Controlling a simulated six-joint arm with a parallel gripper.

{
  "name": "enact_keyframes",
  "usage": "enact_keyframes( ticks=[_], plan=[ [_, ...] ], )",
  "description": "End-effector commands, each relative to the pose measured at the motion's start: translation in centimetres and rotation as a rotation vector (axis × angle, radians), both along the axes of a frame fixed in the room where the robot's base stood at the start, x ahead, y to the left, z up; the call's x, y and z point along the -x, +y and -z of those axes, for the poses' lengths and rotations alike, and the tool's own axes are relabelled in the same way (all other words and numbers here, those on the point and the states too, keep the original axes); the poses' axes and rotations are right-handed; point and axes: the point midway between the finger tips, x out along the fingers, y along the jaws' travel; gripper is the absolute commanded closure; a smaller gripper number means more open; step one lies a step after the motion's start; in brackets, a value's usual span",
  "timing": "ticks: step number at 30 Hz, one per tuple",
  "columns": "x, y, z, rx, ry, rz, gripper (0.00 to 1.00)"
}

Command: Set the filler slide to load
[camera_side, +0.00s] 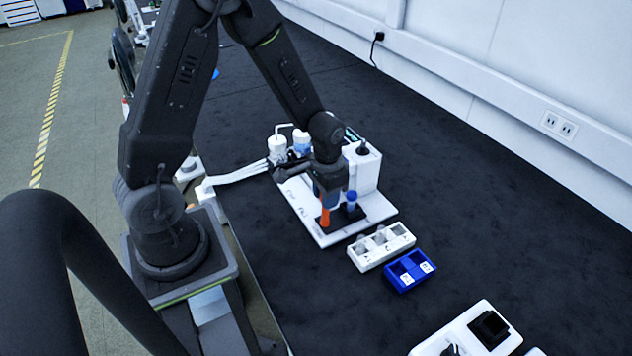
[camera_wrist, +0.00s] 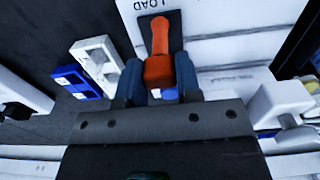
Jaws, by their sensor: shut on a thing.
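The orange slide handle (camera_wrist: 160,40) lies over a black slot plate (camera_wrist: 175,20) on a white panel. The upside-down word LOAD is printed beside the plate's upper end. My gripper (camera_wrist: 159,70) has its two blue-grey fingers on either side of the orange block at the handle's near end, shut on it. In the side view my gripper (camera_side: 328,188) points down at the white base board (camera_side: 322,236), and the orange handle (camera_side: 325,217) shows just below it. The slide's exact position along the slot is hard to tell.
A blue-capped piece (camera_side: 351,197) stands close right of my gripper, before a white box (camera_side: 364,170). White-capped bottles (camera_side: 277,146) stand behind.

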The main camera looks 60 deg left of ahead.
Motion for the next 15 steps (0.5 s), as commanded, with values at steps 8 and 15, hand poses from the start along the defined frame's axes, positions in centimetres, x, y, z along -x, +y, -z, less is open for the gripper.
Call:
enact_keyframes(
  ticks=[8, 15],
  plan=[
    [-0.1, -1.5, -0.1, 0.0, -0.002, 0.0, 1.0],
    [-0.1, -1.6, -0.1, 0.002, -0.002, -0.001, 1.0]
  ],
)
